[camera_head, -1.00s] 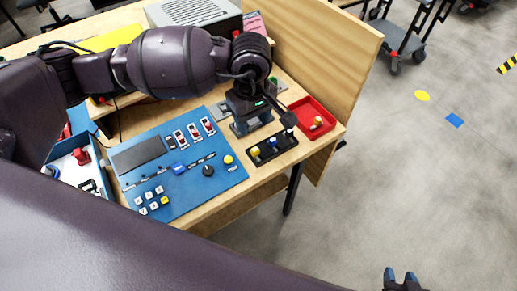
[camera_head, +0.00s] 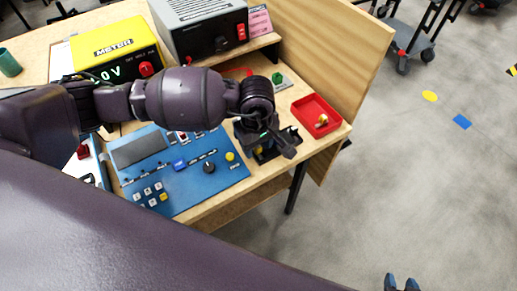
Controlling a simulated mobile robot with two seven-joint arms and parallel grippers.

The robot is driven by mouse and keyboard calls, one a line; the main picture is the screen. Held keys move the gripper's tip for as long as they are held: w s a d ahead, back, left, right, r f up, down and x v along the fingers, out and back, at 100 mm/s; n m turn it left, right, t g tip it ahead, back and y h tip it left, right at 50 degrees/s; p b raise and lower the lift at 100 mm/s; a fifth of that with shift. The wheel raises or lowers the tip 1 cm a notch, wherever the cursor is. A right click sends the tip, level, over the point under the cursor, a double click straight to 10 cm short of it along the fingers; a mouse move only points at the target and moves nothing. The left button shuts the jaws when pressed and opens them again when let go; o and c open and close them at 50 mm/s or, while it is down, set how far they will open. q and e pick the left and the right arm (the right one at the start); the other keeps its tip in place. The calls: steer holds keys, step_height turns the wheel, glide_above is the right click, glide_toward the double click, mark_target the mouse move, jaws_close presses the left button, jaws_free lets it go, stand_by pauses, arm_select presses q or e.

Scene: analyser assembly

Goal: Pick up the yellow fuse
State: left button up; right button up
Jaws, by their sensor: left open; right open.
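My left gripper (camera_head: 265,147) is over the black fuse block (camera_head: 289,149) and hides most of it. A small yellow spot, likely the yellow fuse (camera_head: 258,150), shows at the gripper's fingers; I cannot tell whether they touch it. The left gripper is open. My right gripper (camera_head: 402,284) is at the bottom edge, over the floor, far from the block; only its tips show, apart.
The blue panel (camera_head: 213,187) with knobs and buttons lies left of the block. A red tray (camera_head: 311,106) with a small yellowish piece stands at the right. Behind are a yellow meter (camera_head: 112,43), a grey power unit (camera_head: 198,35) and a wooden side board (camera_head: 335,55).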

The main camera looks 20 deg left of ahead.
arm_select(q)
steer(key=shift+f, duration=0.2)
jaws_close()
steer(key=shift+r, duration=0.15)
step_height(320, 180, up, 20)
steer(key=p, duration=0.2)
steer(key=shift+p, duration=0.3)
